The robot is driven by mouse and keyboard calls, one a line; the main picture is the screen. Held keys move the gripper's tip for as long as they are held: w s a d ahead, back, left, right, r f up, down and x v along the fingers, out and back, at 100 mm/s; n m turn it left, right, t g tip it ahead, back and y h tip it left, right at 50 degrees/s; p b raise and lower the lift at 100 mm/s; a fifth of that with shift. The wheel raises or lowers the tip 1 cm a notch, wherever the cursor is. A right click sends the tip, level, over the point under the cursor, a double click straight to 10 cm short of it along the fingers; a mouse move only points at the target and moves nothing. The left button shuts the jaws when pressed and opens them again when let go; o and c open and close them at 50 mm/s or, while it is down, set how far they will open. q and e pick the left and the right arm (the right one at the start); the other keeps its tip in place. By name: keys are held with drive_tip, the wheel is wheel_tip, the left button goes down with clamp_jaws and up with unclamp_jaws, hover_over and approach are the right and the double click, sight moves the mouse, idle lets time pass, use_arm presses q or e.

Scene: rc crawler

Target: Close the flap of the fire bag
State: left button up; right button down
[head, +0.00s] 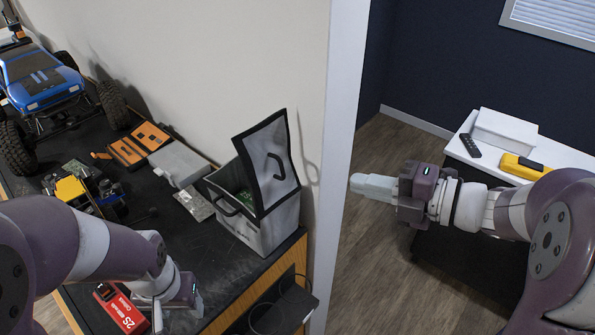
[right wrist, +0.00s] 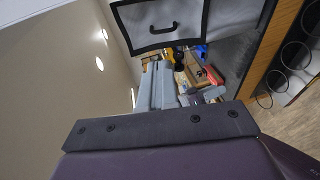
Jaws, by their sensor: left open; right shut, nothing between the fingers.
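The fire bag (head: 262,233) is a grey box-shaped bag with black trim at the right end of the black bench. Its flap (head: 268,150) stands up, open, with a black handle on it. Something green shows inside. In the right wrist view, a grey panel with black edging and a handle, seemingly the flap (right wrist: 190,18), is at the top. My right gripper (head: 355,184) is shut and empty, off the bench to the right of the bag and apart from it. Its fingers also show in the right wrist view (right wrist: 152,75). My left gripper (head: 172,315) is open, low at the bench front; its fingertips are partly hidden.
A red battery box (head: 120,309) lies beside my left gripper. A blue crawler truck (head: 45,80), a yellow model (head: 75,190), orange packs (head: 138,143) and a grey case (head: 179,163) occupy the bench (head: 165,248). A wall edge (head: 342,150) stands behind the bag.

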drive_tip(key=p, duration=0.5)
approach(271, 154)
wheel_tip(271, 154, down, 3)
drive_tip(key=w+a, duration=0.1)
drive_tip(key=a, duration=0.2)
drive_tip(key=shift+w+a, duration=0.2)
drive_tip(key=shift+w, duration=0.25)
drive_tip(key=shift+g+h, duration=0.4)
drive_tip(key=shift+h, duration=0.2)
drive_tip(key=w+a, duration=0.1)
drive_tip(key=w+a+r, duration=0.1)
drive_tip(key=w+a, duration=0.1)
drive_tip(key=shift+w+a, duration=0.2)
drive_tip(key=shift+w, duration=0.05)
drive_tip(key=shift+w+a+f+b, duration=0.25)
drive_tip(key=shift+w+a+b, duration=0.15)
drive_tip(key=shift+a, duration=0.05)
drive_tip(key=shift+w+a+f+b, duration=0.15)
drive_tip(key=shift+w+a+b, duration=0.25)
drive_tip(key=shift+w+a, duration=0.15)
